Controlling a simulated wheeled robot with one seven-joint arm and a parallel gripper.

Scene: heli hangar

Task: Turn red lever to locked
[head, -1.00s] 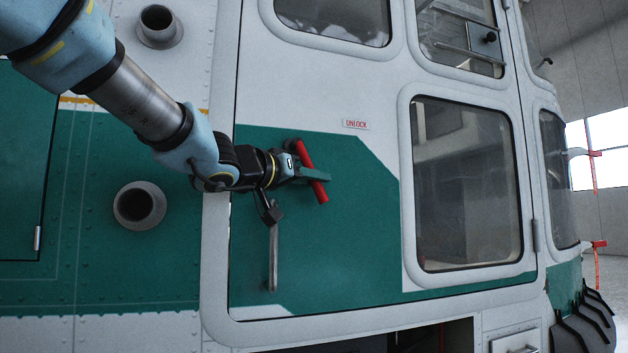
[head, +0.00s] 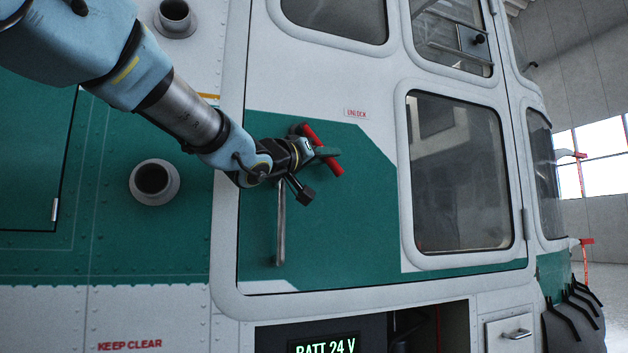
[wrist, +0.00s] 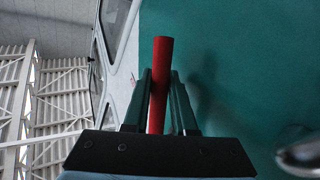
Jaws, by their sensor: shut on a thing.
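The red lever (head: 334,166) is on the green part of the helicopter door, below and left of the red "UNLOCK" label (head: 356,113). It slants from upper left to lower right in the head view. My gripper (head: 325,152) reaches it from the left and is shut across its middle, which hides that part. In the wrist view the lever (wrist: 163,52) stands between the two dark green fingers of my gripper (wrist: 161,80), its end sticking out past them. No "locked" label can be made out.
A grey metal door handle (head: 281,228) hangs just below my gripper. Two round pipe stubs, one of them low (head: 153,180), stick out of the hull at left. A lit "BATT 24 V" display (head: 324,347) is below the door.

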